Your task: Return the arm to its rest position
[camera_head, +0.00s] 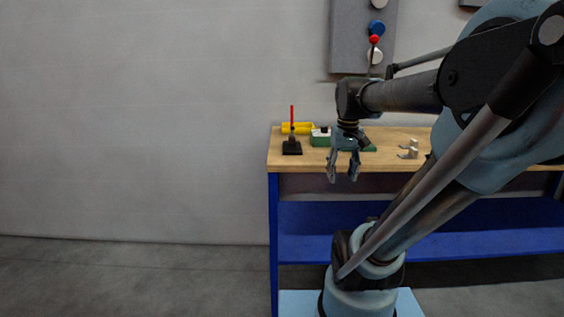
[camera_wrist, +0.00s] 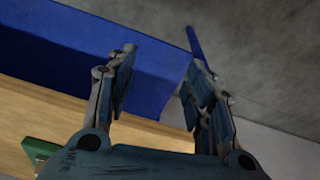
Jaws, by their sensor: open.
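My gripper (camera_head: 343,177) hangs pointing down in front of the workbench's front edge in the head view. Its fingers are apart and nothing is between them. In the wrist view the two fingers of my gripper (camera_wrist: 160,75) show spread, with the blue lower shelf and grey floor beyond them. My arm rises from its base at the lower right and bends over toward the bench, covering part of it.
A blue shelf (camera_head: 310,228) lies below. A grey wall panel (camera_head: 345,45) hangs above. Floor at left is clear.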

